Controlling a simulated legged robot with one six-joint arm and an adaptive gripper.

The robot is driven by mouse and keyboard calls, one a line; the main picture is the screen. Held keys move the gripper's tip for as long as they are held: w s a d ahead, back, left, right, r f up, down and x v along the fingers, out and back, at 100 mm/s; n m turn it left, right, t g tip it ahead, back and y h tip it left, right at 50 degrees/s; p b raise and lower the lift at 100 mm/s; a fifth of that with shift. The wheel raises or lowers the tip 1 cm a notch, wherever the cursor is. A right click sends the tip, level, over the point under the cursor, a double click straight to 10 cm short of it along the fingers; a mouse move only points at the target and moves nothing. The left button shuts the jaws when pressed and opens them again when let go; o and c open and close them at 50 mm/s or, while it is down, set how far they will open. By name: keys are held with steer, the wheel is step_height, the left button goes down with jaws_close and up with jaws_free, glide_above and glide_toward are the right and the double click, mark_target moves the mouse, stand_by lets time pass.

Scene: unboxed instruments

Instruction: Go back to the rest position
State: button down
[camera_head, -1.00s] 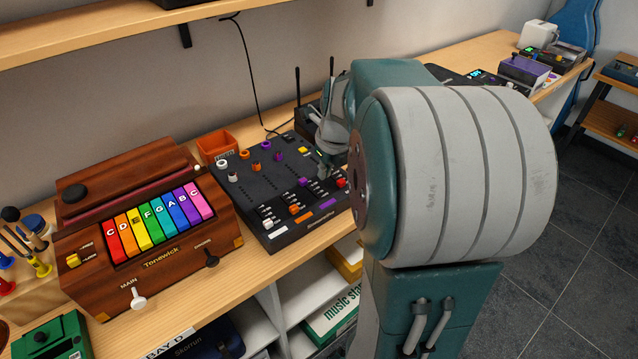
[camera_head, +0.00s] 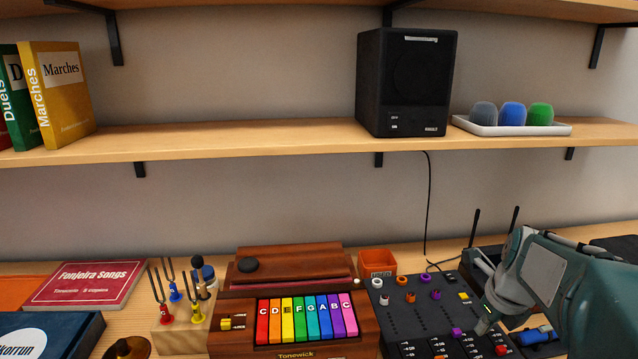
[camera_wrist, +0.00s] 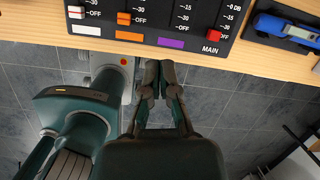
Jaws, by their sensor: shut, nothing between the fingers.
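My gripper (camera_head: 486,322) is in the lower right of the head view, in front of the right part of a black mixer (camera_head: 400,318). In the wrist view my gripper (camera_wrist: 160,72) shows its two dark fingers close together, with nothing between them. Its tips appear just below the mixer's front edge in that picture. The mixer's red MAIN fader (camera_wrist: 216,29) and orange fader (camera_wrist: 124,18) show above the fingers. Whether the tips touch anything cannot be told. My teal arm fills the lower right corner of the head view.
A wooden Tonewick keyboard (camera_head: 295,272) stands left of the mixer, with an orange bin (camera_head: 377,263) behind. Tuning forks (camera_head: 176,294) stand farther left. A shelf (camera_head: 250,139) above holds a speaker (camera_head: 404,82) and a white tray (camera_head: 550,130). A blue tool (camera_wrist: 288,28) lies right of the mixer.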

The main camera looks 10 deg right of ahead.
steer(key=s+a+r+n+t, duration=0.1)
steer(key=s+a+n, duration=0.6)
steer(key=n, duration=0.9)
steer(key=s+a+r+n+t, duration=0.1)
steer(key=s+a+n, duration=0.5)
steer(key=a+n, duration=0.6)
steer(key=n, duration=0.5)
steer(key=shift+s+r+t, duration=0.25)
steer(key=shift+s+t, duration=0.05)
steer(key=shift+s, duration=0.05)
stand_by(0.8)
